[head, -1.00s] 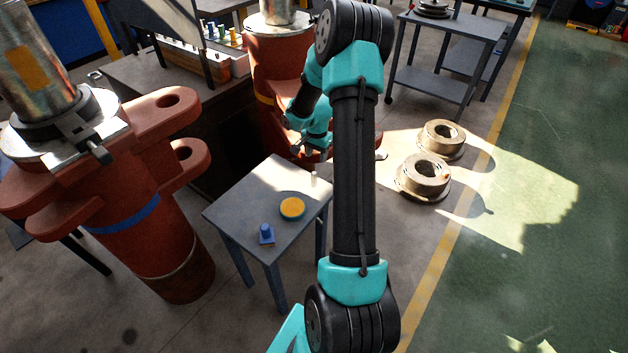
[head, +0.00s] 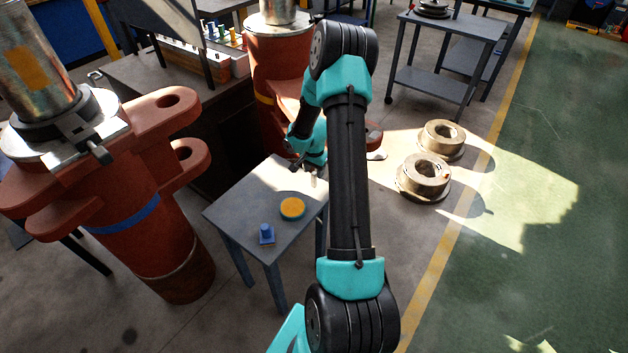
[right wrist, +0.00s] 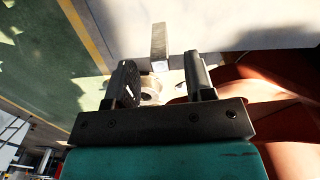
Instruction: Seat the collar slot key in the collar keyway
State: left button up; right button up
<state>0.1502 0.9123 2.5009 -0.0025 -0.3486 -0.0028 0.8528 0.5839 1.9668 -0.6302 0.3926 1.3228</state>
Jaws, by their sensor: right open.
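The collar slot key appears to be a small pale grey block (head: 313,180) standing near the far right corner of the small grey table (head: 240,205). In the right wrist view a grey block (right wrist: 159,42) shows just beyond the gap between my fingers. My right gripper (head: 302,167) is open and empty, close beside this block at the table's far edge; it also shows in the right wrist view (right wrist: 160,68). The metal collar (head: 75,130) sits on the red cylinder at the left, with a dark slotted fitting on its front. I cannot tell the keyway clearly. My left gripper is out of view.
A round yellow-topped tin (head: 292,208) and a blue piece (head: 266,233) sit on the small table. A red cylinder (head: 280,65) stands behind it. Two metal rings (head: 426,175) lie on the floor at right. The table's left half is clear.

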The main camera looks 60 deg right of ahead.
aim_at(314, 180)
notch_tip(314, 180, down, 2)
jog(key=shift+f, duration=0.15)
dwell(0.4)
grip_shut()
